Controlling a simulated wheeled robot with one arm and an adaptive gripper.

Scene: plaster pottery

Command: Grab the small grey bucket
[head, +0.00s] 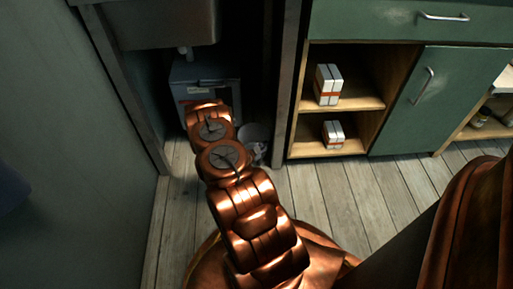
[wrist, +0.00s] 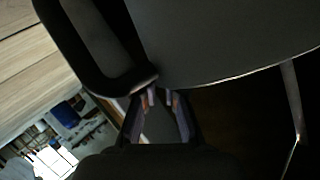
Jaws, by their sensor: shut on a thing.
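The small grey bucket (head: 253,131) is on the floor in the dark gap under the sink, partly hidden behind my arm in the head view. In the wrist view a large dark grey curved surface with a thin bright edge, seemingly the bucket (wrist: 225,45), fills the upper part. My gripper (wrist: 160,98) is shut on its edge, with the fingertips meeting at the rim. In the head view my gripper (head: 259,151) shows small and dim beside the bucket. A dark curved band lies left of the fingers in the wrist view; I cannot tell what it is.
A grey metal box (head: 190,75) stands behind my arm. A green cabinet (head: 420,100) with open shelves is to the right, beside a dark post (head: 288,100). A green wall (head: 75,130) is at left. Plank floor (head: 345,195) is clear in front.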

